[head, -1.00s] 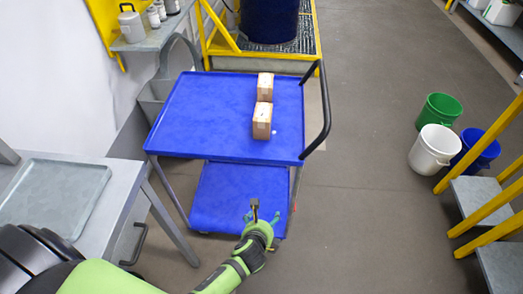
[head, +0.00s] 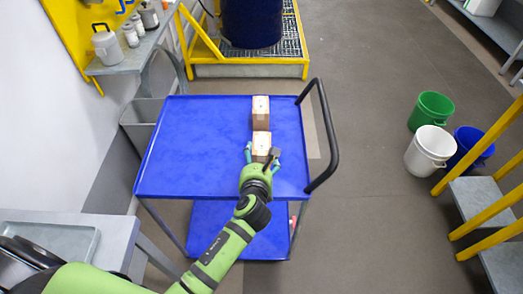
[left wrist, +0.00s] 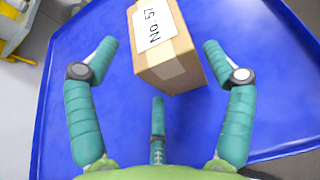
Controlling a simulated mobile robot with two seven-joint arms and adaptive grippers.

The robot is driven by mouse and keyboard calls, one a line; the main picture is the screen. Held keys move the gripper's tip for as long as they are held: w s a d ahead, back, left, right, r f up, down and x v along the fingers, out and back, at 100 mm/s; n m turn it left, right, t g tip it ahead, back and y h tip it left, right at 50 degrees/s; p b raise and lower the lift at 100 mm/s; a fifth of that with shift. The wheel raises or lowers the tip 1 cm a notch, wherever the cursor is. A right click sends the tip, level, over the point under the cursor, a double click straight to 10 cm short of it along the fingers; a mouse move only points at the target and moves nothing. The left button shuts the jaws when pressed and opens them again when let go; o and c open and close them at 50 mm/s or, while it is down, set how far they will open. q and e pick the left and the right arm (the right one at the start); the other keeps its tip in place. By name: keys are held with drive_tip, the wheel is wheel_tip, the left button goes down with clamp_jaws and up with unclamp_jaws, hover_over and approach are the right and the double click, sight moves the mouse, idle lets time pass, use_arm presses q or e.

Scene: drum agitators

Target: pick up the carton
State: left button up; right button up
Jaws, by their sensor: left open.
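Two small brown cartons stand on the blue top shelf of a cart (head: 195,150). The near carton (head: 261,141) is in front of the far carton (head: 260,108), close to the shelf's right side. My left gripper (head: 262,155) is open at the near side of the near carton, its fingers partly covering it in the head view. In the left wrist view a carton (left wrist: 172,62) with a white "No. 57" label lies ahead between the spread teal fingers (left wrist: 160,62), with gaps on both sides. The third finger is below it. My right gripper is not in view.
The cart's black handle (head: 328,140) rises at the right of the shelf. A grey table with a tray (head: 55,240) stands at the lower left. Green (head: 431,110), white (head: 430,150) and blue (head: 472,146) buckets stand on the floor at right. The shelf's left part is clear.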

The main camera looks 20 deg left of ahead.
use_arm(q)
drive_tip(key=x, duration=0.4)
drive_tip(key=shift+w+a+f, duration=0.1)
drive_tip(key=shift+a+f, duration=0.05)
drive_tip(key=c, duration=0.9)
